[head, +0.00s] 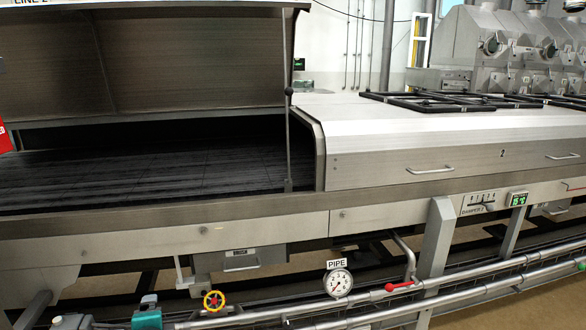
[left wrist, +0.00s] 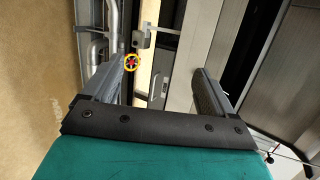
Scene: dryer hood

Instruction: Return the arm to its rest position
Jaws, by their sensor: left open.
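My left gripper (left wrist: 162,85) shows in the left wrist view, with its two grey fingers wide apart and nothing between them. I cannot tell how far off that wheel is. In the head view, the left dryer hood (head: 190,65) stands raised over a dark bed (head: 150,175). The right hood (head: 420,145), marked 2, is closed. My right gripper is in neither view.
A damper lever (head: 487,207) and a green display (head: 518,199) are on the right front panel. A thin rod (head: 288,140) stands beside the opening.

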